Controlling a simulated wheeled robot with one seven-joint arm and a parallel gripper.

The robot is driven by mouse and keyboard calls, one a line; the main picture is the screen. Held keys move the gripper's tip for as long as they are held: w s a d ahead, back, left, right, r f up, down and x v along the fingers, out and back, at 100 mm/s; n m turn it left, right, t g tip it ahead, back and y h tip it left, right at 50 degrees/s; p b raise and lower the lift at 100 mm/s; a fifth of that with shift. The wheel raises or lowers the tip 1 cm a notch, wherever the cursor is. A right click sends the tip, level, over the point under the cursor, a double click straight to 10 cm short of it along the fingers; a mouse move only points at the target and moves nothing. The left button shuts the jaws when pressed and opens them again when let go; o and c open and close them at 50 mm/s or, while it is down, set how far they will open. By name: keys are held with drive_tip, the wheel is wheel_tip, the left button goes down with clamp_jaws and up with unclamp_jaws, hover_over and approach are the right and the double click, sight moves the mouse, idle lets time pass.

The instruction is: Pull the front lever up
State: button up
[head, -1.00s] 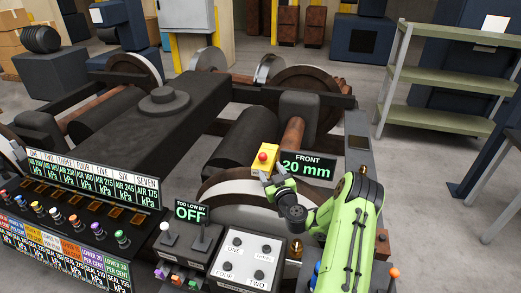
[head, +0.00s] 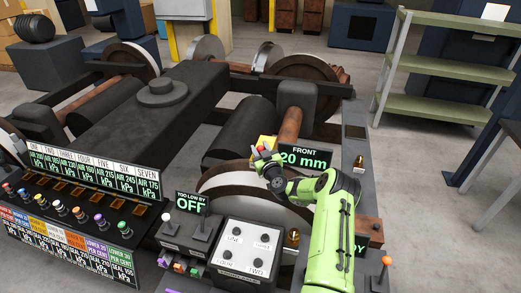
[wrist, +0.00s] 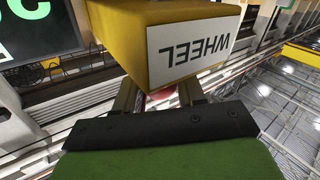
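My gripper (head: 264,157) is beside a yellow box (head: 267,140) with a red button on top, left of the "FRONT 20 mm" display (head: 304,157). In the wrist view the yellow box (wrist: 165,40) fills the top, its "WHEEL" label upside down. The fingers (wrist: 160,98) stand apart, with a reddish patch, probably the button, between or behind them. I cannot tell whether they touch it. On the console below left stand a white-knobbed lever (head: 169,222) and a dark lever (head: 203,228). No label shows which is the front lever. My gripper is well away from both.
A white panel (head: 247,252) with several black buttons sits below my gripper. A console (head: 75,215) with coloured knobs is at left. The dark railcar truck (head: 165,120) fills the middle. An orange-topped knob (head: 386,263) is right of my arm. Green shelves (head: 445,65) stand at right.

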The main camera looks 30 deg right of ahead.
clamp_jaws()
drive_tip(key=shift+w+r+p, duration=0.1)
drive_tip(key=shift+r+p, duration=0.5)
drive_tip(key=shift+r, duration=1.75)
drive_tip(key=shift+o, duration=2.4)
unclamp_jaws()
drive_tip(key=shift+r, duration=0.1)
drive_tip(key=shift+o, duration=0.6)
drive_tip(key=shift+f, duration=0.2)
